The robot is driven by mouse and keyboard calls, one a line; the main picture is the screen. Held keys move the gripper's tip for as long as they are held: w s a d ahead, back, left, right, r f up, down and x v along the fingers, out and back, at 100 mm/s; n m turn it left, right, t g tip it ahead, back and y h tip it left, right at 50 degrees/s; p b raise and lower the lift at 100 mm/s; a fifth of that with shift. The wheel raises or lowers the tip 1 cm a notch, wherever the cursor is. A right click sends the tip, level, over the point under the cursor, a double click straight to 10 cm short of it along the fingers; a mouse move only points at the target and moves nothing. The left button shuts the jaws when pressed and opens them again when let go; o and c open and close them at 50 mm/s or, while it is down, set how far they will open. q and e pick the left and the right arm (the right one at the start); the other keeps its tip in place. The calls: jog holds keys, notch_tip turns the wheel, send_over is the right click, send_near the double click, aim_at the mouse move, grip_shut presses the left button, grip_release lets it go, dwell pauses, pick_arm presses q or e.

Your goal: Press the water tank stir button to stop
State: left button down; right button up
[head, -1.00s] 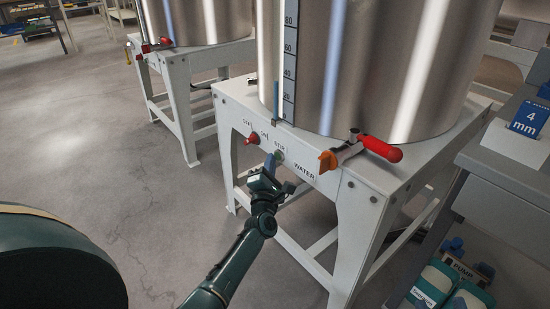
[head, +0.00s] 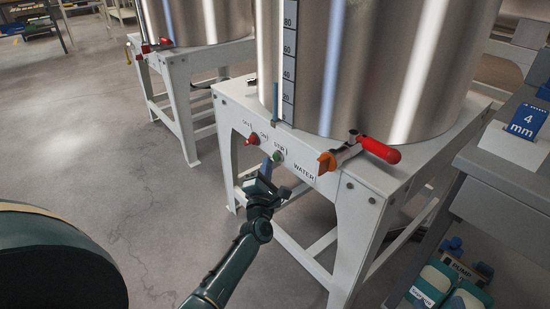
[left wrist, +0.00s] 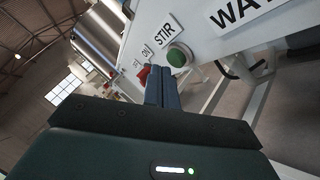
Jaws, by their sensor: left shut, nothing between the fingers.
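The water tank (head: 380,70) is a large steel cylinder on a white stand (head: 350,185) labelled WATER. The green stir button (head: 279,156) sits on the stand's front panel under the STIR label. It also shows in the left wrist view (left wrist: 179,56), just right of the fingertips. A red switch (head: 252,139) is to its left, by the OFF and ON labels. My left gripper (head: 268,165) is shut and empty, its fingertips close to the left of and below the green button. In the left wrist view the fingers (left wrist: 162,75) appear apart from the button. My right gripper is not in view.
A second tank (head: 195,20) on a white stand is behind left. A grey shelf unit (head: 500,185) stands at the right.

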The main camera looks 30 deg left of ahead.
pick_arm(q)
jog(key=shift+s+a+p, duration=0.25)
jog(key=shift+s+a, duration=0.05)
jog(key=shift+s, duration=0.45)
jog(key=shift+s+a+p, duration=0.3)
jog(key=shift+s+a, duration=0.05)
jog(key=shift+s, duration=0.45)
jog(key=shift+s+a+p, duration=0.25)
jog(key=shift+s+a, duration=0.05)
jog(key=shift+s, duration=0.45)
